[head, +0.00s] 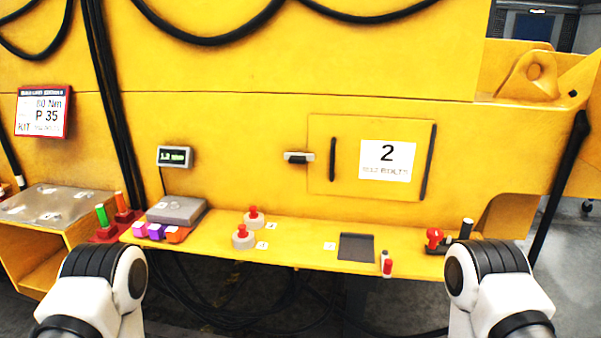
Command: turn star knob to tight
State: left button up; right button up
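A red knob (434,237), which looks like the star knob, sits on a dark base at the right end of the yellow shelf. It is small in the head view, and I cannot read any tight mark or its turn position. A black post with a white top (466,229) stands just right of it. Only links of my two arms show at the bottom left and bottom right. Neither gripper is in view, and nothing is seen touching the knob.
On the yellow shelf (310,252) stand two red-topped grey castings (243,237), a dark pad (356,247), small red-and-white cylinders (387,264), a grey scale (176,210) and coloured blocks (156,231). A panel marked 2 (322,180) is behind.

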aim_at(434, 235)
jog(key=z, duration=1)
jog(key=u, duration=2.35)
jog(key=z, duration=2.2)
jog(key=i+l+z, duration=0.5)
jog(key=i, duration=0.2)
jog(key=z, duration=0.05)
